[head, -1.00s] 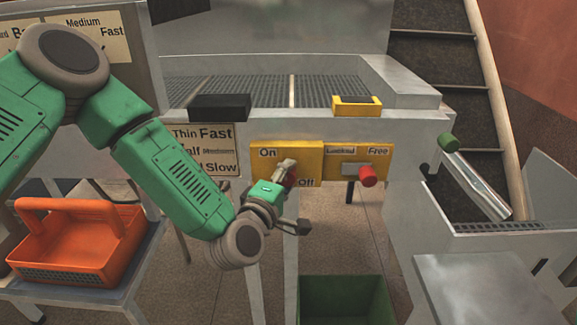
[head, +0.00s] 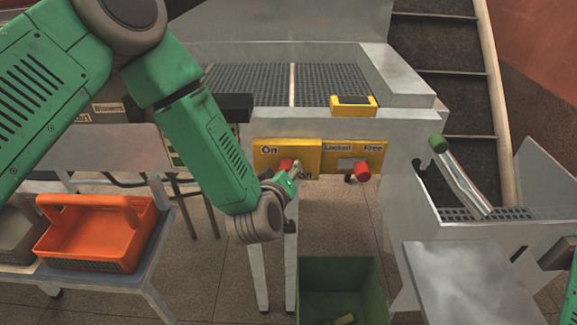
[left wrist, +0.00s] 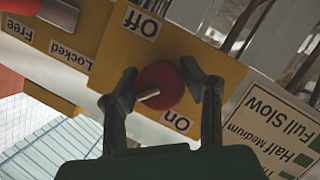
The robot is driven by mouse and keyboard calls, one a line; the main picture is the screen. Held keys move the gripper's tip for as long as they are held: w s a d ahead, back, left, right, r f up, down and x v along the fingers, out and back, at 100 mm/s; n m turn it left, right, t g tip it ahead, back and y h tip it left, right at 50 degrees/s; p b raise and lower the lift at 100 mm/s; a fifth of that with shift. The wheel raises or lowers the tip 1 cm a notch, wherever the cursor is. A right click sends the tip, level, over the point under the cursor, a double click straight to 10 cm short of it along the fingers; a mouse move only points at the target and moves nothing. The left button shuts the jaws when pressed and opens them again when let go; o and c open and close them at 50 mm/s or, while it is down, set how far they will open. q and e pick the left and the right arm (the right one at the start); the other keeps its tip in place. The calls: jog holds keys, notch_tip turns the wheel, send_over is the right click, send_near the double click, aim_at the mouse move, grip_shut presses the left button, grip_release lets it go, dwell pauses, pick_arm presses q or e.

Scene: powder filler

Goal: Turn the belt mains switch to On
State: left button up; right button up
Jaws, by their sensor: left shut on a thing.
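The belt mains switch is a red knob (head: 286,164) on a yellow panel (head: 308,154) with "On" at upper left and a partly covered "Off" at lower right. The head view hides much of the grip.
A second red knob (head: 362,172) is at right on the "Locked/Free" plate. A green-ended lever (head: 438,143) stands further right. An orange basket (head: 90,238) rests on a side table at left, and a green bin (head: 342,272) is below the panel.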

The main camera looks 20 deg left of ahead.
pick_arm(q)
jog(key=shift+f+m+p, duration=0.1)
jog(key=shift+m+p, duration=0.25)
jog(key=shift+m, duration=0.05)
dwell(0.4)
jog(key=o, duration=1.1)
jog(key=shift+a, duration=0.1)
jog(key=shift+s+r, duration=0.2)
jog(key=shift+s, duration=0.1)
jog(key=v, duration=1.1)
